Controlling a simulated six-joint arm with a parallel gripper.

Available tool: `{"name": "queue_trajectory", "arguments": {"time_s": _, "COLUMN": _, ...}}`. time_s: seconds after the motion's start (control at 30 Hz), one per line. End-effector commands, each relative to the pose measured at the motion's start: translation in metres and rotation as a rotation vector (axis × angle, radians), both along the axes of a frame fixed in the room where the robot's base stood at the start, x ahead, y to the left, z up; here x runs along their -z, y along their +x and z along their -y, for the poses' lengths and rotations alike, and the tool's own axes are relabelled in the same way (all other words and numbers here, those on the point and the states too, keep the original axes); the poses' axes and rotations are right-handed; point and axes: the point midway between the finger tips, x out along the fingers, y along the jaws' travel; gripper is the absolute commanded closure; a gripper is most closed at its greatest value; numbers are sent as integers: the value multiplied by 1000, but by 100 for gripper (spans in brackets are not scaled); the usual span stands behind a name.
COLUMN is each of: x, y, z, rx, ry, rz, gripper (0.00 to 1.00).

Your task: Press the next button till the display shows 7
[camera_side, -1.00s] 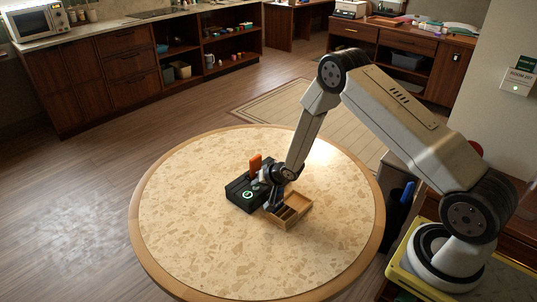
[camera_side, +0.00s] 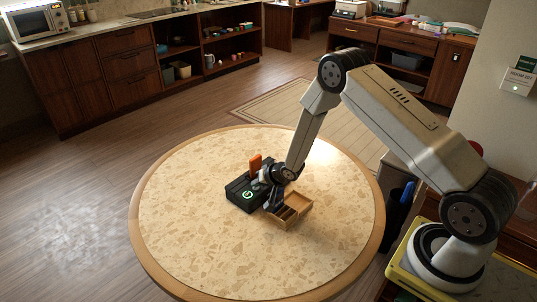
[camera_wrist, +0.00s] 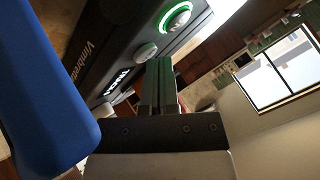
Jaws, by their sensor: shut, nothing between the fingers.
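A black box-shaped device (camera_side: 240,201) sits on the round table, with a green-lit ring button (camera_side: 248,195) on its top. My gripper (camera_side: 262,180) is shut and empty, low over the device's right side.
An open wooden compartment box (camera_side: 290,212) stands right beside the device. An orange upright thing (camera_side: 255,163) is behind my gripper. A large blue rounded thing (camera_wrist: 45,90) fills the wrist view's left. The rest of the round table (camera_side: 200,240) is clear.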

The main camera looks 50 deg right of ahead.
Motion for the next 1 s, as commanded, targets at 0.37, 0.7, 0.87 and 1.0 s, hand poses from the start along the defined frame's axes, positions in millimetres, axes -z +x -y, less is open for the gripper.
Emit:
{"name": "queue_trajectory", "arguments": {"time_s": 0.37, "x": -11, "y": 0, "z": 0, "rx": -1, "ry": 1, "rz": 1, "gripper": 100}}
{"name": "queue_trajectory", "arguments": {"time_s": 0.7, "x": -12, "y": 0, "z": 0, "rx": 0, "ry": 0, "rz": 1, "gripper": 100}}
{"name": "queue_trajectory", "arguments": {"time_s": 0.87, "x": -19, "y": 0, "z": 0, "rx": -1, "ry": 1, "rz": 2, "gripper": 100}}
{"name": "queue_trajectory", "arguments": {"time_s": 1.0, "x": -28, "y": 0, "z": 0, "rx": -1, "ry": -1, "rz": 1, "gripper": 100}}
